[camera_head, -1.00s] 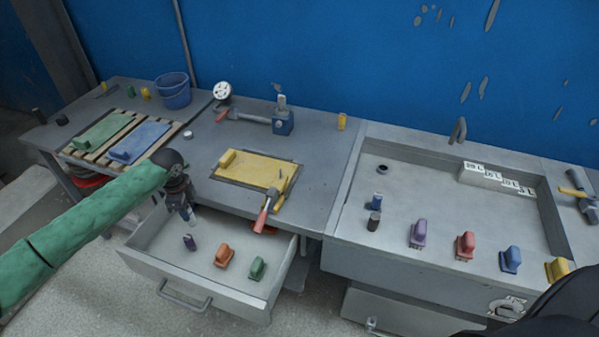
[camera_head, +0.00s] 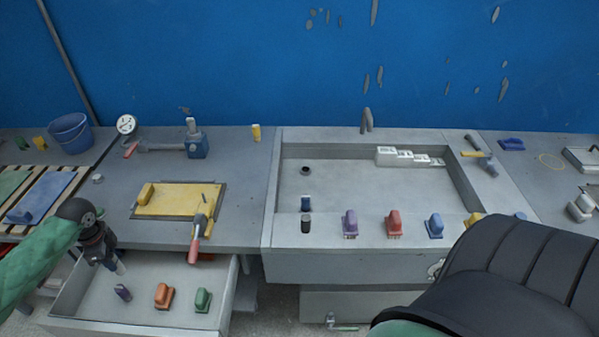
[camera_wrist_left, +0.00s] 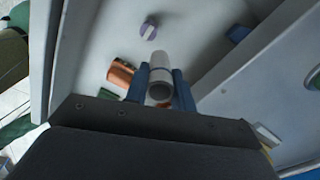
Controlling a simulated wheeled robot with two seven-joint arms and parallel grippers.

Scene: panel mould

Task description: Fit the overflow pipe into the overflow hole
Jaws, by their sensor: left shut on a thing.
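My left gripper (camera_head: 116,266) is above the open drawer, pointing down. In the left wrist view its blue fingers (camera_wrist_left: 160,92) are shut on a pale grey hollow pipe (camera_wrist_left: 160,68), which I take as the overflow pipe. The pipe's tip (camera_head: 121,268) shows small and pale in the head view. The grey sink basin (camera_head: 345,190) is to the right, well apart from the gripper. A dark round opening (camera_head: 305,170) shows at its back left; I cannot tell whether it is the overflow hole. My right gripper is not in view.
The open drawer (camera_head: 75,325) holds purple, orange (camera_head: 162,296) and green (camera_head: 203,300) handled blocks. Several coloured blocks line the basin's front. A yellow panel (camera_head: 180,199) and a red-handled tool (camera_head: 194,247) lie on the bench between. My dark right arm covers the lower right.

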